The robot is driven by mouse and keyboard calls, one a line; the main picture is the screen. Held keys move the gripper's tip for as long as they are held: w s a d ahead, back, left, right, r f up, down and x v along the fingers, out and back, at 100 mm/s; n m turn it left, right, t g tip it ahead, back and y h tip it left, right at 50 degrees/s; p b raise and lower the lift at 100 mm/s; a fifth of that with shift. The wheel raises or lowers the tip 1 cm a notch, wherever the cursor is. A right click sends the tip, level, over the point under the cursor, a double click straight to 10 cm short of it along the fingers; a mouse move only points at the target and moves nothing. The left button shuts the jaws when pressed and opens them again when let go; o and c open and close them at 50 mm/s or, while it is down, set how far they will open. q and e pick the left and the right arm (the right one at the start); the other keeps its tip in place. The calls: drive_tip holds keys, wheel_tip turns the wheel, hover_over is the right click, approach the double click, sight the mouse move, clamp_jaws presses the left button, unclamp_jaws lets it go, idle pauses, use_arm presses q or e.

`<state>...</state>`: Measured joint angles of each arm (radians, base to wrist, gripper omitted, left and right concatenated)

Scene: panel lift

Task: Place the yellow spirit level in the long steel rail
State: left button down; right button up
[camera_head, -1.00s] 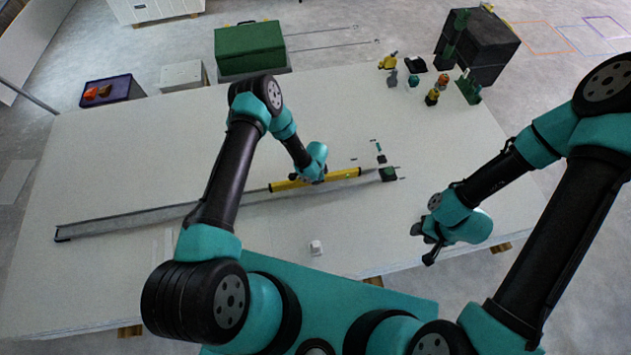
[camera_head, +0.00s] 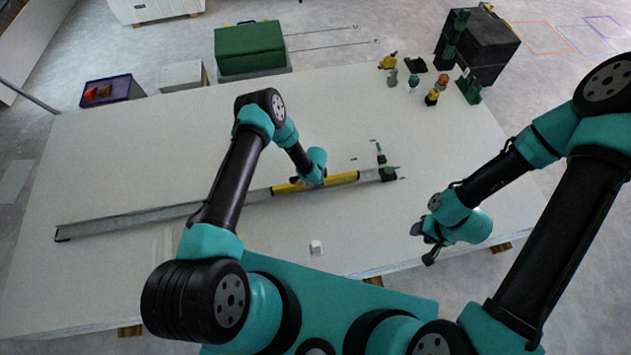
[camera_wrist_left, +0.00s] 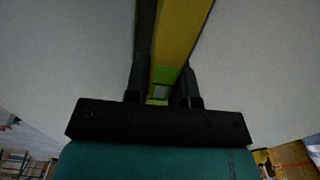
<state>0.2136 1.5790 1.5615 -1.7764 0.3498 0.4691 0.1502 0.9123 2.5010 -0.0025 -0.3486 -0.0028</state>
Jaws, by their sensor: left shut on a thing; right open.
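The yellow spirit level (camera_head: 343,178) lies along the long steel rail (camera_head: 140,219) near the rail's right end. My left gripper (camera_head: 311,184) is shut on the level around its middle. In the left wrist view the level (camera_wrist_left: 180,35) runs up between the two dark fingers (camera_wrist_left: 162,88), with a green vial window near the jaws. The rail shows beside the level there. I cannot tell whether the level rests fully on the rail's floor. My right gripper (camera_head: 428,243) is open and empty, near the panel's right front edge, away from the level.
The large pale panel (camera_head: 130,150) is mostly clear. A green clamp-like piece (camera_head: 388,174) is at the rail's right end. Several small coloured items and a black box (camera_head: 482,48) stand at the back right. A green case (camera_head: 249,47) stands behind.

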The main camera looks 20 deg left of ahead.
use_arm(q)
drive_tip(key=shift+f, duration=0.35)
drive_tip(key=c, duration=1)
unclamp_jaws()
drive_tip(key=shift+o, duration=0.2)
wheel_tip(320, 180, up, 13)
drive_tip(key=shift+r, duration=0.1)
drive_tip(key=s+a+r+n+h, duration=0.2)
drive_tip(key=s+r+n, duration=0.5)
drive_tip(key=s, duration=0.4)
drive_tip(key=s+a+r+n+h, duration=0.1)
drive_tip(key=s+a+r+n, duration=0.2)
drive_tip(key=s+r+n, duration=0.4)
drive_tip(key=s+r, duration=0.2)
drive_tip(key=s, duration=0.3)
drive_tip(key=shift+s+a+r+t+h, duration=0.2)
drive_tip(key=shift+a+t+h, duration=0.1)
drive_tip(key=shift+t+h, duration=0.1)
